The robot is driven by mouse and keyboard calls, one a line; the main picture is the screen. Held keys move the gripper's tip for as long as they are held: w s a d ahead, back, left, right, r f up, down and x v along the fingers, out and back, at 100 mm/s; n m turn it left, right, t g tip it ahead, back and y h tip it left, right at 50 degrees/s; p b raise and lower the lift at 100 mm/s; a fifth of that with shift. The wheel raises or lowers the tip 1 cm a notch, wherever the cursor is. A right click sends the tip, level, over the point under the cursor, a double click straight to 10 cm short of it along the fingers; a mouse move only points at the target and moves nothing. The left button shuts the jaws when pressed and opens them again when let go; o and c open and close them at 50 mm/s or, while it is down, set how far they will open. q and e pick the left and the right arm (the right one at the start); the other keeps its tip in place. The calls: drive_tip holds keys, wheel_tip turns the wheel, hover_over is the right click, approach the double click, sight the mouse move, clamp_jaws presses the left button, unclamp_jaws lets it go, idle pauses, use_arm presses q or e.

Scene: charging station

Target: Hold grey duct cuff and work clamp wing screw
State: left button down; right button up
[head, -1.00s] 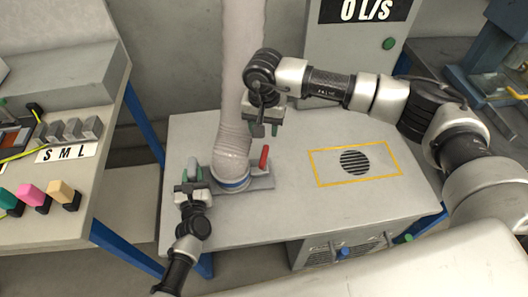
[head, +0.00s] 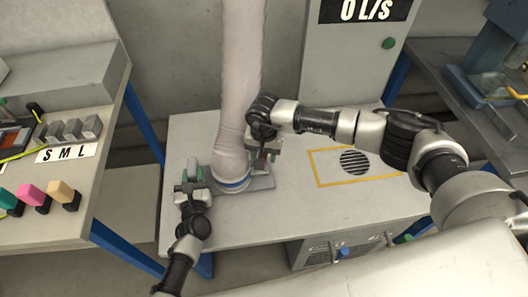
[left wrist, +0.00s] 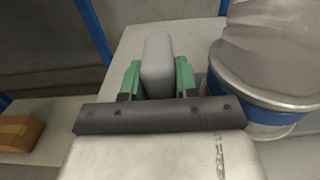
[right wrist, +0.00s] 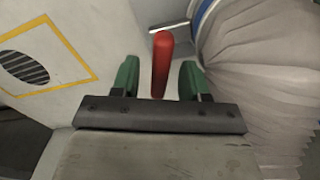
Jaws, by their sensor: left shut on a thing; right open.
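The pale duct (head: 240,80) stands upright on the table with a blue band (head: 234,184) at its foot. My left gripper (head: 190,176) is at the left of this foot, shut on an upright grey piece (left wrist: 158,62), apparently the cuff's grip; the blue-banded duct end (left wrist: 262,100) is beside it to the right. My right gripper (head: 264,158) is low at the right of the duct. In the right wrist view, the red wing screw handle (right wrist: 161,66) stands between its open green fingers, with gaps on both sides. In the head view the arm hides the screw.
The table (head: 300,215) is clear to the right, with a yellow-outlined vent (head: 355,162). A grey cabinet (head: 345,60) reading "0 L/S" stands behind. A side bench at the left holds coloured blocks (head: 32,193) and an S M L label (head: 66,152).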

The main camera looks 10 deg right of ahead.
clamp_jaws()
drive_tip(key=m, duration=0.4)
drive_tip(key=shift+m, duration=2.3)
unclamp_jaws()
